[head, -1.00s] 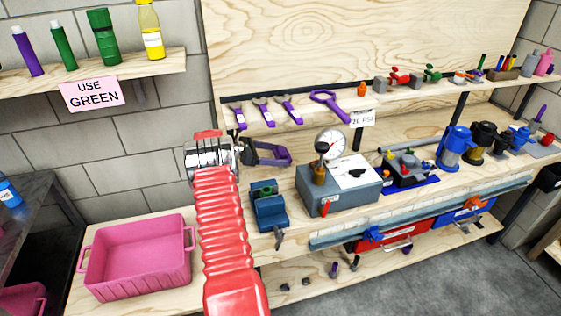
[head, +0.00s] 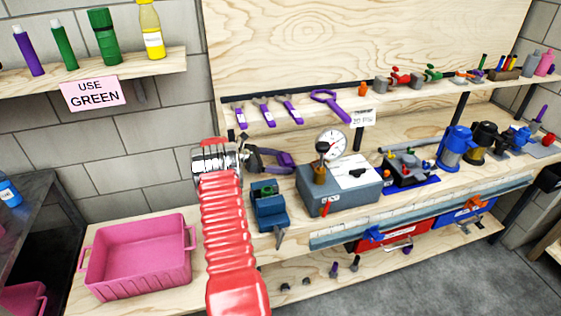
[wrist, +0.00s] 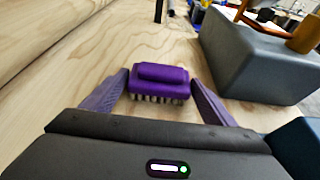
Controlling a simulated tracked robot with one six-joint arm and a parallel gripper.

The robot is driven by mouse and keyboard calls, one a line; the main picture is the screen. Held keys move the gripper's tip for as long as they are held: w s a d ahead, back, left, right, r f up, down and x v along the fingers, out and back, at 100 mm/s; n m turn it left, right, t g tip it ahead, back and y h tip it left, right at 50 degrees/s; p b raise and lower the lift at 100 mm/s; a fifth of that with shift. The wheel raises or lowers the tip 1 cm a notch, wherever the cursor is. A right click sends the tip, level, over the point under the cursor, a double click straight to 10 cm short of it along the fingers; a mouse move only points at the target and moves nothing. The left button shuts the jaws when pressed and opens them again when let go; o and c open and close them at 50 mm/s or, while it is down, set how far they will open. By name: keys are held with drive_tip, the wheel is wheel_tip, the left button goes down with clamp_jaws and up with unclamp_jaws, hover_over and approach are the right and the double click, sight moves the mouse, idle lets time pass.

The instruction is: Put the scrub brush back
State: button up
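The scrub brush is a purple block with pale bristles facing down (wrist: 159,83), on the light wooden bench in the wrist view. My gripper (wrist: 159,78) is open, with one purple-grey finger on each side of the brush. The fingertips are about level with the brush's ends, and narrow gaps seem to remain. In the head view my gripper (head: 277,158) is low over the bench, left of the grey gauge box. The brush cannot be told apart from the fingers there.
The grey gauge box (head: 341,197) stands close right of my gripper, and a blue vise-like block (head: 268,212) in front. A pink bin (head: 137,262) is at lower left. Purple-handled tools (head: 264,112) hang on a rail behind. A "USE GREEN" shelf (head: 85,71) is upper left.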

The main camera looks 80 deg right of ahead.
drive_tip(key=shift+o, duration=1.1)
drive_tip(key=shift+w+r, duration=0.1)
drive_tip(key=shift+r, duration=0.1)
drive_tip(key=v, duration=1.1)
drive_tip(key=shift+w+a, duration=0.15)
drive_tip(key=shift+w, duration=0.05)
drive_tip(key=shift+w+a+r, duration=0.1)
drive_tip(key=shift+r, duration=0.05)
